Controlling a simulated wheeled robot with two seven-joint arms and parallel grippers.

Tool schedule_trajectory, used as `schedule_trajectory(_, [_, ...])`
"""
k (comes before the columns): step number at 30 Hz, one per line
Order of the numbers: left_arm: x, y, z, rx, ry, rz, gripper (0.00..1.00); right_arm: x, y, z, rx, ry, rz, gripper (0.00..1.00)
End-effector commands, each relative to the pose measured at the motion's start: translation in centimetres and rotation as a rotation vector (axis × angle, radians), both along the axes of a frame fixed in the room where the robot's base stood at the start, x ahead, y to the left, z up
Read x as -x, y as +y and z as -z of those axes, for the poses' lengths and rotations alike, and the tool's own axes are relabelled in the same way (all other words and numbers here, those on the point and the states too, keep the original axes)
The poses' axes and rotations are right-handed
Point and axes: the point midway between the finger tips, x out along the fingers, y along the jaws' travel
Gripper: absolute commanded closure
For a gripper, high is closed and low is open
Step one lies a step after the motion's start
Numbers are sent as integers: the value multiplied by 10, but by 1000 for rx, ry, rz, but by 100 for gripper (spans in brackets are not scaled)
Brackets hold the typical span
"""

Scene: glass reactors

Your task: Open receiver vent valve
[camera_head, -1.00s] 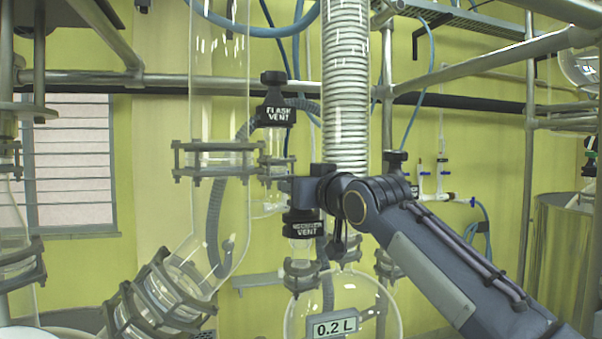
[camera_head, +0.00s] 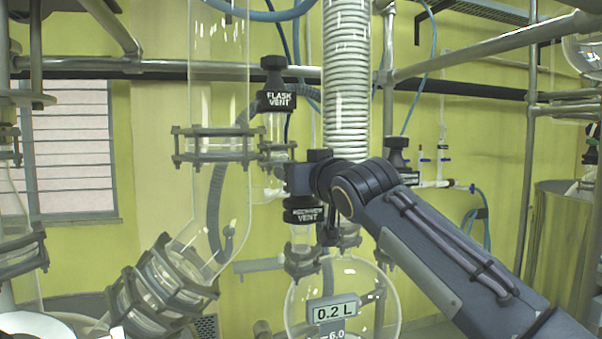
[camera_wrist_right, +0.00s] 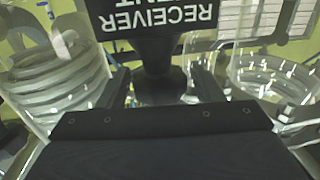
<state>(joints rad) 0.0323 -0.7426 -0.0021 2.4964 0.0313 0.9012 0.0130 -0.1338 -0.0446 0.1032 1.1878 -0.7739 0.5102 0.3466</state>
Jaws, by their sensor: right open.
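The black receiver vent valve (camera_head: 304,213), with a white "RECEIVER VENT" label, stands on the glass neck above the round receiver flask (camera_head: 365,275). My right gripper (camera_head: 302,180) is at the top of this valve and hides its upper part in the head view. In the right wrist view, the valve's label (camera_wrist_right: 158,18) appears upside down. The valve's dark body (camera_wrist_right: 158,55) lies between the two spread fingers of my right gripper (camera_wrist_right: 160,90), with visible gaps at its sides. My left gripper is in neither view.
A similar black flask vent valve (camera_head: 277,98) stands up and left. The coiled glass condenser (camera_head: 346,90) rises just behind my right gripper. A clamped glass column (camera_head: 218,100) is at the left. A "0.2 L" display (camera_head: 333,311) is in front of the flask. Metal rails cross behind.

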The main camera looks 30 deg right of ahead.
Motion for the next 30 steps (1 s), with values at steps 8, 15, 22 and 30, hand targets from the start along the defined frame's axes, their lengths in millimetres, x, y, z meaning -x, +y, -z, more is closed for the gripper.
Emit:
schedule_trajectory(8, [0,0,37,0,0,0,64,-2,3,6,-2,0,196,40])
schedule_trajectory(15, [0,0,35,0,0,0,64,-3,4,-1,-1,3,468,40])
schedule_trajectory(22, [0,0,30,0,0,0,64,0,0,-1,-3,-2,629,40])
schedule_trajectory(30, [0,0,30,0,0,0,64,0,0,0,-2,0,627,54])
